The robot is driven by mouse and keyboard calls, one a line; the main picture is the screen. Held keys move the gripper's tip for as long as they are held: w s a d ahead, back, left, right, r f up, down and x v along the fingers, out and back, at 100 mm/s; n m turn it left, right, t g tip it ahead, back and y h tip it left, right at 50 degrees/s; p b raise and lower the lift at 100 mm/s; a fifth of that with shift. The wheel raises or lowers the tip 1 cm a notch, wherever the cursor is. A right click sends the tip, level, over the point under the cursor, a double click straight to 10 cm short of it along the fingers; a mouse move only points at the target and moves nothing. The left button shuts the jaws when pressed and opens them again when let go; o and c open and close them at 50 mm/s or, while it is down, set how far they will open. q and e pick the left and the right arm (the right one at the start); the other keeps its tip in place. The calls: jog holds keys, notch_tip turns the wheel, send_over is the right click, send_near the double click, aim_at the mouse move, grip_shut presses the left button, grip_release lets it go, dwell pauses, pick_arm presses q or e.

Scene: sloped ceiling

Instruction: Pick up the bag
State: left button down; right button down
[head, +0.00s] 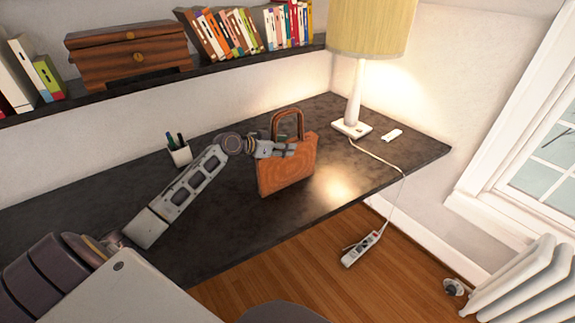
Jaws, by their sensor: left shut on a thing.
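An orange-brown bag (286,170) with a looped handle is upright at the dark desk, left of the lamp. I cannot tell whether its base touches the desk top. My left arm comes in from the left over the desk, and my left gripper (284,149) is shut on the bag at its upper part, below the handle. The fingers hide a little of the bag's top edge. My right gripper is out of view.
A lit lamp (356,100) stands on the dark desk (225,222) at the right. A pen cup (179,154) stands behind my left arm. A shelf above holds books (228,33) and a wooden box (130,57). A power strip (361,249) lies on the floor.

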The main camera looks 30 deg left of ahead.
pick_arm(q)
jog(key=shift+r, duration=0.2)
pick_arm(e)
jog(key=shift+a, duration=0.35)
